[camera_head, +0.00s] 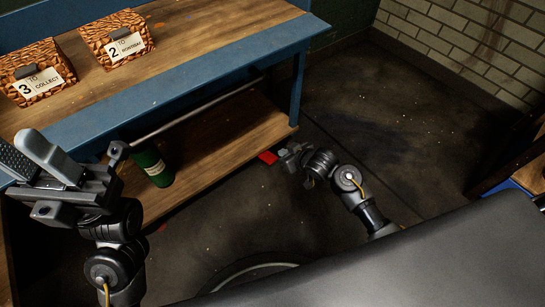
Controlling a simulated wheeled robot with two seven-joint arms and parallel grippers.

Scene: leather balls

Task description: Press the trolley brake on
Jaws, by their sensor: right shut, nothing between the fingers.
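The trolley (190,97) has a wooden top, a blue frame and a lower wooden shelf. A small red pedal (268,157) shows low by the edge of the lower shelf, near the trolley's right leg; I take it for the brake. My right gripper (285,153) is shut and empty, just right of the red pedal. I cannot tell whether its tips touch the pedal. My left gripper (33,157) is open and empty, at the left by the trolley's front edge.
Two patterned boxes stand on the trolley top, one labelled 3 collect (36,72) and one labelled 2 (117,39). A green cylinder (152,167) stands by the lower shelf. Dark floor (400,125) is free to the right, up to a brick wall (475,40).

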